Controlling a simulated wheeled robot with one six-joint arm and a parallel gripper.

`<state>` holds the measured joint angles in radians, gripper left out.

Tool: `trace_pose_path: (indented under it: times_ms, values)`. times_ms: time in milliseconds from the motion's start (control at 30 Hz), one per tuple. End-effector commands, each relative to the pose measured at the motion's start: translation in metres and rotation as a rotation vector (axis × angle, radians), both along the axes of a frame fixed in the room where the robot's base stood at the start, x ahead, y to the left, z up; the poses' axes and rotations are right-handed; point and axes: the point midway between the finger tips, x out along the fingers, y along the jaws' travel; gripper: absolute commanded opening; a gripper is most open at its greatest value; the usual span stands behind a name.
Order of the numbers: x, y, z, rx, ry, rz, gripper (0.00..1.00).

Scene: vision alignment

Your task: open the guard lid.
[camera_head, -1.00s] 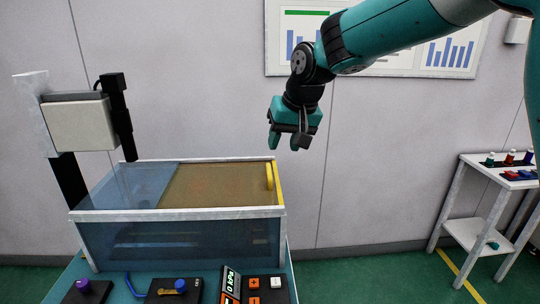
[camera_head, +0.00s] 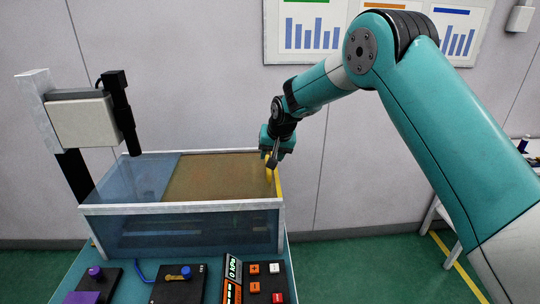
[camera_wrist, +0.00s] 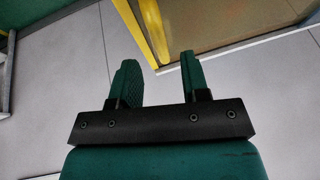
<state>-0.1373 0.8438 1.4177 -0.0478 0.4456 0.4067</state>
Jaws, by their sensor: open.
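The guard box (camera_head: 180,208) has clear bluish walls with pale rims and stands on the bench. Its lid, an amber see-through panel (camera_head: 212,178) with a yellow right edge, lies flat across the right part of the top. A yellow handle (camera_head: 269,174) stands on that edge; it also shows in the wrist view (camera_wrist: 154,28). My gripper (camera_head: 271,160) is at the handle's far end, partly covering it. In the wrist view my gripper (camera_wrist: 158,62) is open, and the handle lies beyond the fingertips, in line with the gap. Contact cannot be told.
A grey device on a post (camera_head: 85,122) stands at the box's left. Control panels with a purple knob (camera_head: 95,272), a blue knob (camera_head: 186,271) and orange buttons (camera_head: 254,268) lie in front. A white side table (camera_head: 530,150) is at the right. Free floor lies between.

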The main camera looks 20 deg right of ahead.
Motion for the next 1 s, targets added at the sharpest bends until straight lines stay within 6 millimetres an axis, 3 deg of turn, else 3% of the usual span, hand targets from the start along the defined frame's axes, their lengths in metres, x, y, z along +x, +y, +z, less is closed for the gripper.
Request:
trace_pose_path:
  times_ms: [233,600,800,1000]
  values:
    - [0.013,0.004,-0.027,0.0,0.0,0.001,0.42]
    - [0.015,0.004,-0.033,0.0,-0.001,0.001,0.42]
    - [0.015,0.004,-0.033,0.001,-0.001,0.0,0.0]
    - [0.015,0.003,-0.033,0.0,-0.001,-0.001,0.0]
